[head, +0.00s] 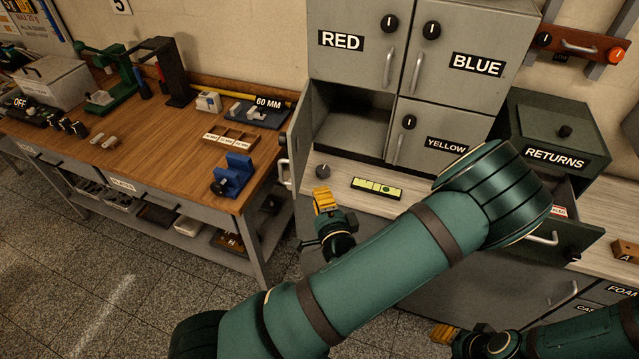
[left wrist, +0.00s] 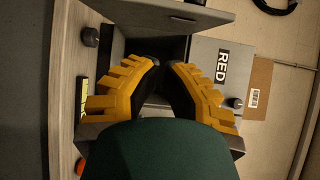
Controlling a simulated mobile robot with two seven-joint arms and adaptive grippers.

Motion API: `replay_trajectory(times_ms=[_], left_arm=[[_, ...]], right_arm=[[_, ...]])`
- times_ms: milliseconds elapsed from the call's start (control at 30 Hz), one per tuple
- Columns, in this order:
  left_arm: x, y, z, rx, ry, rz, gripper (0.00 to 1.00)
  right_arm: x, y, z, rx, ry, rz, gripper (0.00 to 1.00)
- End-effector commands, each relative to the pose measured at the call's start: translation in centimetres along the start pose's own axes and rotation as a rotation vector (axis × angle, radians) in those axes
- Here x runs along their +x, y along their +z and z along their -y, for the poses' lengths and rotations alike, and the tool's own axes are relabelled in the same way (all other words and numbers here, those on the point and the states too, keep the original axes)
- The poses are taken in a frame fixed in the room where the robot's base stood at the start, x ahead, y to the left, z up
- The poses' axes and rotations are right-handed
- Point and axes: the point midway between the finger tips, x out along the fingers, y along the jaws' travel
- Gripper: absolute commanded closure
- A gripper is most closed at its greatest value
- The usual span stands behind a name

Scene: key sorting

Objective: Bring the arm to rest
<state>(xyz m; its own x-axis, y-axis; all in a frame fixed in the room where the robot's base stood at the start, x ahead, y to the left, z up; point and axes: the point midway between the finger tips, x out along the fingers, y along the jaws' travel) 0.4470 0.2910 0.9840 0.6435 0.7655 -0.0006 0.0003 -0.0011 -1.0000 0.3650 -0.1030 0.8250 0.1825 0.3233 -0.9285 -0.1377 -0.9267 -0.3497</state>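My left gripper (head: 325,201) has yellow fingers and hangs in front of the grey cabinet's counter, above the floor. In the left wrist view its two fingers (left wrist: 165,68) stand apart with a narrow gap and nothing between them. My left arm crosses the middle of the head view and hides part of the counter. My right gripper (head: 444,333) shows only partly at the bottom edge, low over the floor, and its opening cannot be made out.
The grey cabinet (head: 372,75) has shut RED, BLUE and YELLOW doors; the lower-left compartment (head: 350,128) is open and looks empty. A drawer (head: 580,238) stands open below the RETURNS box (head: 555,140). A wooden workbench (head: 140,150) stands left.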

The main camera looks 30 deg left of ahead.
Motion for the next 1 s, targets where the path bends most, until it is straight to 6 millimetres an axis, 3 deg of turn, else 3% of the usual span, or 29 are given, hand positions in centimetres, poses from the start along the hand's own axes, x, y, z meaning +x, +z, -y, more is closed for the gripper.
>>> replay_trajectory(times_ms=[367,467,567,700,800,900,1000], left_arm=[[-1.1,0.3,-0.2,-0.004,0.009,0.001,1.00],[-1.2,0.5,-2.1,-0.043,0.089,0.004,1.00],[-1.9,0.8,-6.5,-0.147,0.287,0.020,1.00],[-5.6,0.3,-14.2,-0.385,0.698,0.094,1.00],[-9.4,-0.9,-17.7,-0.555,0.979,0.174,1.00],[-13.2,-2.5,-19.4,-0.702,1.232,0.263,1.00],[-16.2,-3.9,-19.4,-0.808,1.440,0.348,1.00]], right_arm=[[0.0,0.0,0.0,0.000,0.000,0.001,0.53],[0.1,0.1,-0.1,0.000,0.000,0.001,0.53],[0.3,0.1,-0.1,0.000,0.000,0.002,0.53],[0.6,0.3,-0.2,-0.001,0.000,0.005,0.53],[0.8,0.4,-0.3,-0.002,0.000,0.008,0.53],[1.0,0.5,-0.4,-0.002,-0.001,0.010,0.53],[1.2,0.6,-0.5,-0.003,-0.001,0.012,0.53]])
